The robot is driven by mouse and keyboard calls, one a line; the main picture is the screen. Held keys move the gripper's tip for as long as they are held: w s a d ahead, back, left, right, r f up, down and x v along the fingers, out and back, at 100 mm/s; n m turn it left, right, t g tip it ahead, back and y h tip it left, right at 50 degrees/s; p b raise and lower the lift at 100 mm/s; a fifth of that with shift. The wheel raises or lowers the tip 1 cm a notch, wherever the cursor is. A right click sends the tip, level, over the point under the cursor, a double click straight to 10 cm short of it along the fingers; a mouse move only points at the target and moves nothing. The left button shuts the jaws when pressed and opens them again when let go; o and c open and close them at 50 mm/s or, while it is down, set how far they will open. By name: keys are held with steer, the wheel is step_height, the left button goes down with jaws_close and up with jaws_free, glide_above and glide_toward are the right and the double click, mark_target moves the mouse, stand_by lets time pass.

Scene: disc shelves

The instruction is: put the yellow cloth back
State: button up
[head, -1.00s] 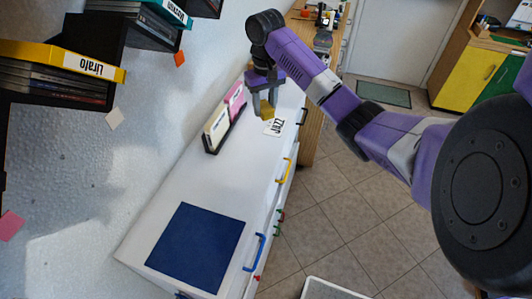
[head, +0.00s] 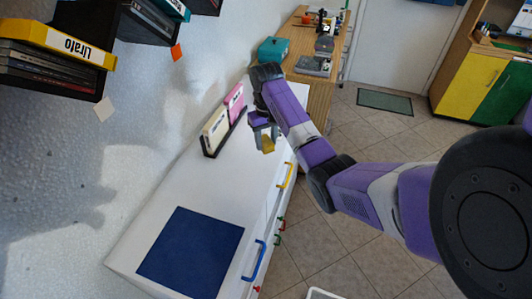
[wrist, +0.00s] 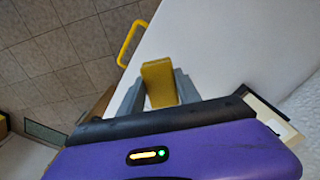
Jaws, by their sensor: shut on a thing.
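My gripper (wrist: 156,92) is shut on the yellow cloth (wrist: 158,80), which sits as a small yellow block between the two grey fingers. In the head view the yellow cloth (head: 267,144) hangs below my gripper (head: 264,134), over the white cabinet top (head: 190,190). The cloth appears clear of the surface, but the gap is hard to judge. A dark blue square mat (head: 190,252) lies on the near end of the cabinet top, apart from my gripper.
A dark rack with a cream card (head: 215,133) and a pink card (head: 235,104) stands along the wall. Disc shelves (head: 60,60) hang at upper left. Yellow (head: 285,175) and blue (head: 254,262) handles stick out in front. The white top between rack and mat is clear.

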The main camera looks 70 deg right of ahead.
mark_target(266, 158)
steer(key=shift+f, duration=2.4)
steer(key=o, duration=1.2)
steer(key=shift+f, duration=0.1)
step_height(266, 158, up, 11)
steer(key=shift+r+p, duration=0.1)
steer(key=shift+p, duration=0.95)
steer(key=shift+r+p, duration=0.5)
steer(key=shift+p, duration=0.05)
